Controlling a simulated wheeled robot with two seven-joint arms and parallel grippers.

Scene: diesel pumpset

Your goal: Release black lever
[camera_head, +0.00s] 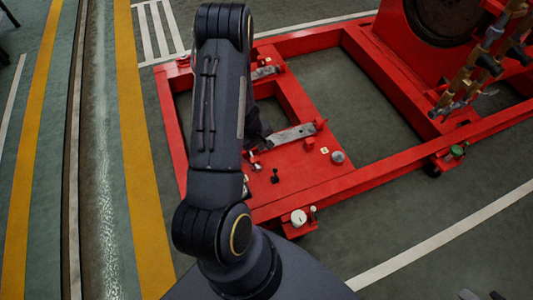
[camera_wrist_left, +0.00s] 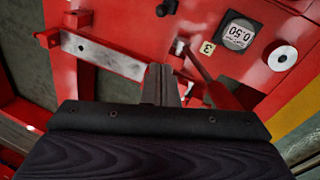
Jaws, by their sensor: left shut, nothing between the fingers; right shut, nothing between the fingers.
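A small black lever (camera_head: 275,176) stands on the red panel (camera_head: 300,178) in the head view. In the left wrist view a black knob (camera_wrist_left: 167,7) shows at the top edge; I cannot tell whether it is the same lever. My left gripper (camera_wrist_left: 162,74) is shut and empty, its fingertips over the red panel, near a short dark peg (camera_wrist_left: 178,47) with a pale base and a red bar (camera_wrist_left: 220,92). I cannot tell whether they touch. In the head view my arm hides most of the gripper.
The wrist view shows a dial reading 0.50 (camera_wrist_left: 239,35), a "3" label (camera_wrist_left: 207,48), a white round knob (camera_wrist_left: 282,58) and a metal strip (camera_wrist_left: 105,55). In the head view, the red frame (camera_head: 400,162) extends right to a dark wheel (camera_head: 447,15) and brass fittings (camera_head: 480,58).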

